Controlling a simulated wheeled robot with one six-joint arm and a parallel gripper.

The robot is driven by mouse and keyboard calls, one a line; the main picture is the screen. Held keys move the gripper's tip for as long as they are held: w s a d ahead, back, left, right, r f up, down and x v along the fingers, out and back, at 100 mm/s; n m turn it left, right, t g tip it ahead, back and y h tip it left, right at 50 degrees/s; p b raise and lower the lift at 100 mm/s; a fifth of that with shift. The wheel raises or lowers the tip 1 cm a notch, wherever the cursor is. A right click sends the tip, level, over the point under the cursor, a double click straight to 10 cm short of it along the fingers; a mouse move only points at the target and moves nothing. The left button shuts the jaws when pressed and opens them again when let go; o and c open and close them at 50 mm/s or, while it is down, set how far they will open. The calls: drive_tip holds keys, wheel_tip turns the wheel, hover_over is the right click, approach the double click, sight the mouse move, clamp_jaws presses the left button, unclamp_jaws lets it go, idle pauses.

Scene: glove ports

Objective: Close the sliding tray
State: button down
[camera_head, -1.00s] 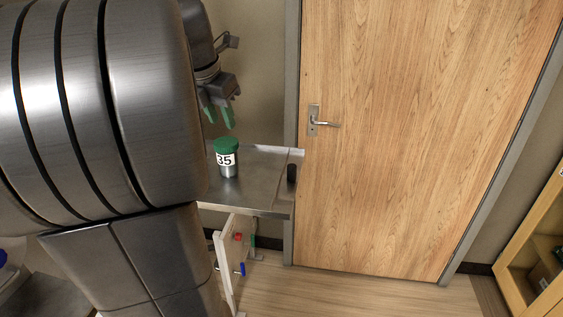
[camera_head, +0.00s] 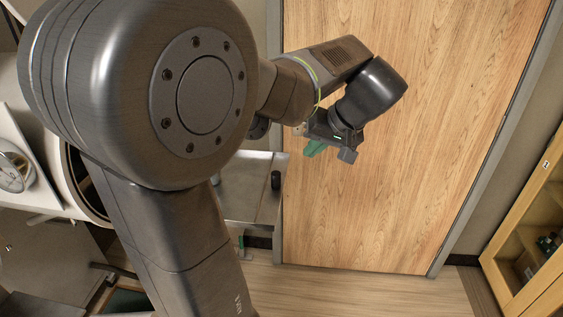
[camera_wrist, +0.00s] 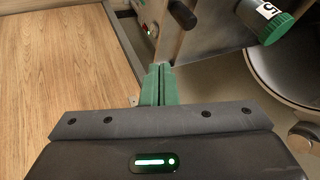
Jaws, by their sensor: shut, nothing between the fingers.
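The sliding tray (camera_head: 240,205) is a flat metal shelf that sticks out left of the door, partly hidden behind my arm in the head view. A dark upright knob (camera_head: 275,180) stands near its right end. In the wrist view the tray (camera_wrist: 213,35) is at the top, with the knob (camera_wrist: 182,14) at its edge and a jar with a green lid (camera_wrist: 275,27) on it. My gripper (camera_head: 314,149) has green fingers, shut and empty. It is right of the knob in the head view. In the wrist view the closed fingers (camera_wrist: 158,72) point towards the tray's end.
A wooden door (camera_head: 400,130) stands behind my gripper. A round port with a pale rim (camera_wrist: 262,78) is below the tray in the wrist view. A wooden shelf unit (camera_head: 525,235) is at the far right. Clear floor (camera_head: 370,290) lies in front of the door.

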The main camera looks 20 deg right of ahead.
sight(284, 177)
drive_tip(key=shift+m, duration=0.3)
drive_tip(key=p+x, duration=0.1)
drive_tip(key=x, duration=0.2)
drive_tip(key=a+x, duration=0.1)
drive_tip(key=x, duration=0.3)
drive_tip(key=r+p+x, duration=0.1)
drive_tip(key=x, duration=0.2)
drive_tip(key=shift+w+a+f+p, duration=0.35)
drive_tip(key=shift+w+a, duration=0.05)
drive_tip(key=shift+w, duration=0.25)
drive_tip(key=shift+w+a+f, duration=0.1)
drive_tip(key=shift+w+a, duration=0.25)
drive_tip(key=shift+a, duration=0.25)
